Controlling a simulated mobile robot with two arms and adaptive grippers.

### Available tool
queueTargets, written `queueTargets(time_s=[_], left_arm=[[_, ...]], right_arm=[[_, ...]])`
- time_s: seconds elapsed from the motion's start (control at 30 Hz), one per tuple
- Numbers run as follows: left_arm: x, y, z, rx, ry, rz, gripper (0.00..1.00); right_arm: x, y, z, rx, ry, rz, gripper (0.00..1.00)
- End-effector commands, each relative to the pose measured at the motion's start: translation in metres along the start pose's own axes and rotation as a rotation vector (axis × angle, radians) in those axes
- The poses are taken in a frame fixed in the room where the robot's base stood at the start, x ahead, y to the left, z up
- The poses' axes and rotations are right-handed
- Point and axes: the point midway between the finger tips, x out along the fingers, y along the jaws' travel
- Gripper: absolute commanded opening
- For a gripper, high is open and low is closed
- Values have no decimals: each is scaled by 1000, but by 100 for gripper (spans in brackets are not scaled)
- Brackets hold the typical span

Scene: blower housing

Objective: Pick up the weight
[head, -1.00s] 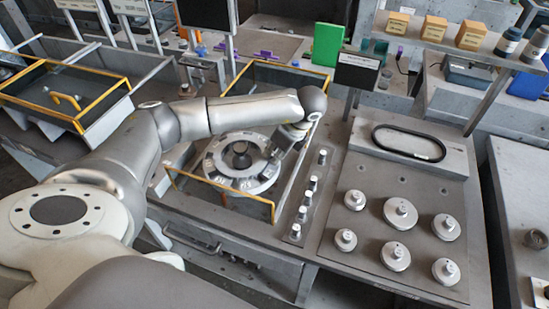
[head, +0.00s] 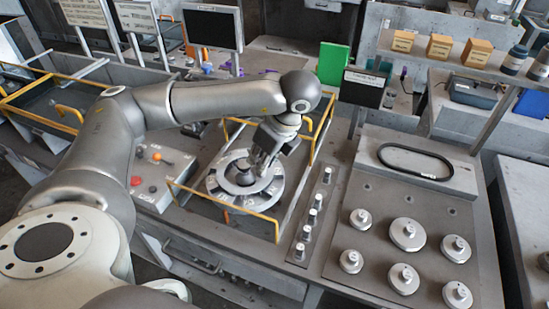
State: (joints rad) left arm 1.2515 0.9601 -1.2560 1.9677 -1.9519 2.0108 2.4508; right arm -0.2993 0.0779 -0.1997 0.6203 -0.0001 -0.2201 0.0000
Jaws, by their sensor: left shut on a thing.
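My left gripper (head: 262,165) is over the right side of the round metal blower housing (head: 218,189), inside the yellow-railed bay. It is shut on a small weight that its fingers mostly hide; whether the weight touches the housing I cannot tell. Small silver cylindrical weights (head: 313,216) stand upright in a row on a narrow strip right of the bay, with a gap near the far end. Larger round weights with knobs (head: 407,234) sit on the grey panel further right. My right gripper is not in view.
Yellow rails (head: 225,205) edge the bay around the housing. A control box with a red button (head: 136,181) is to its left. A black oval belt (head: 414,161) lies behind the large weights. A green panel (head: 332,64) and a monitor (head: 213,27) stand at the back.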

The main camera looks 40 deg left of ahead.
Motion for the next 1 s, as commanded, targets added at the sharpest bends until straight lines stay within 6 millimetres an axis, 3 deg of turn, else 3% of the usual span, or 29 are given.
queueTargets(time_s=[0.2,0.4,0.57,1.0], left_arm=[[-15,39,7,-1,-1,-4,0],[-23,61,10,0,0,-2,0],[-31,68,13,-1,0,0,0],[-64,70,26,-1,0,0,0]], right_arm=[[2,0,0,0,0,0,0],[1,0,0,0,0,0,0],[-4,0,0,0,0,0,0],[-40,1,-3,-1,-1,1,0]])
